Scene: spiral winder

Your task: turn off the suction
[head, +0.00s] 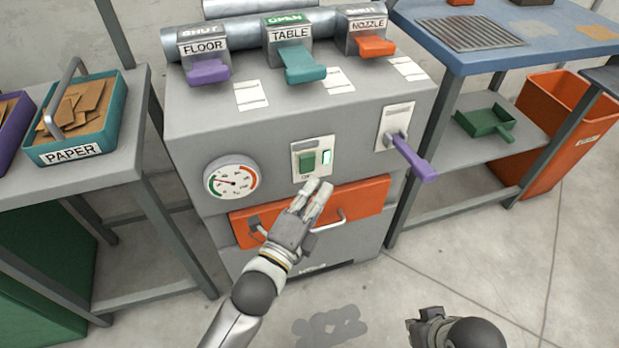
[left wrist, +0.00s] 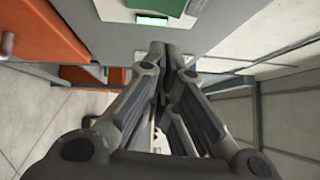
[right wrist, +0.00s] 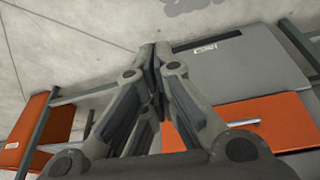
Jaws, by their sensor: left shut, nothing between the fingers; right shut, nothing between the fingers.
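The grey suction cabinet (head: 290,120) stands in the middle of the head view. Its front has a pale switch plate with a green switch (head: 307,162) and a lit green lamp (head: 327,157) beside it. The lit lamp also shows in the left wrist view (left wrist: 152,20). My left gripper (head: 319,192) is shut and empty, its fingertips just below the switch plate in the head view; I cannot tell whether they touch the cabinet. My right gripper (head: 428,314) is low at the right, away from the cabinet front; its shut, empty fingers show in the right wrist view (right wrist: 155,50).
A round gauge (head: 231,182) is left of the switch; a purple lever (head: 412,158) sticks out at its right. An orange drawer (head: 362,201) lies below. On top are FLOOR, TABLE and NOZZLE gates; TABLE (head: 300,62) reads OPEN. Tables flank the cabinet.

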